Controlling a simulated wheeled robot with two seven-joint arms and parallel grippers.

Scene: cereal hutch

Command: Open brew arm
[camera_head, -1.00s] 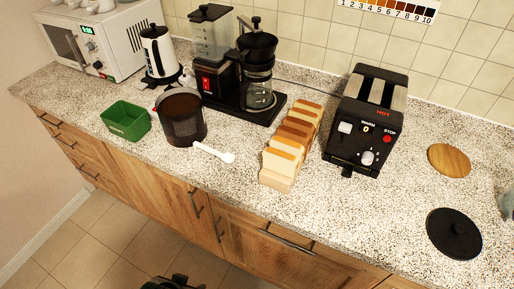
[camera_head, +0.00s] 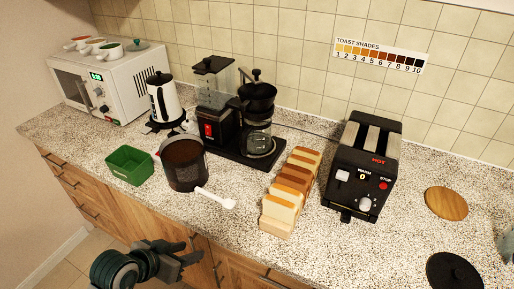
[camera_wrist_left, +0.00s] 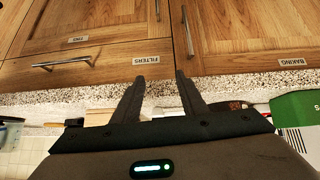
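The black coffee maker (camera_head: 214,125) stands at the back of the counter in the head view, with a clear water tank and a red switch on its left part. Its round black brew basket (camera_head: 257,97), with a knob on top, sits above the glass carafe (camera_head: 258,139). I cannot make out a separate brew arm at this size. My left gripper (camera_head: 196,252) is in front of the cabinets, low and well short of the coffee maker. In the left wrist view its two fingers (camera_wrist_left: 161,78) are apart with nothing between them. My right gripper is not in view.
A dark coffee canister (camera_head: 184,166), a white scoop (camera_head: 215,199) and a bread row (camera_head: 290,190) stand between the counter front and the coffee maker. A green box (camera_head: 130,166), kettle (camera_head: 163,97) and microwave (camera_head: 103,81) are left; the toaster (camera_head: 362,167) is right.

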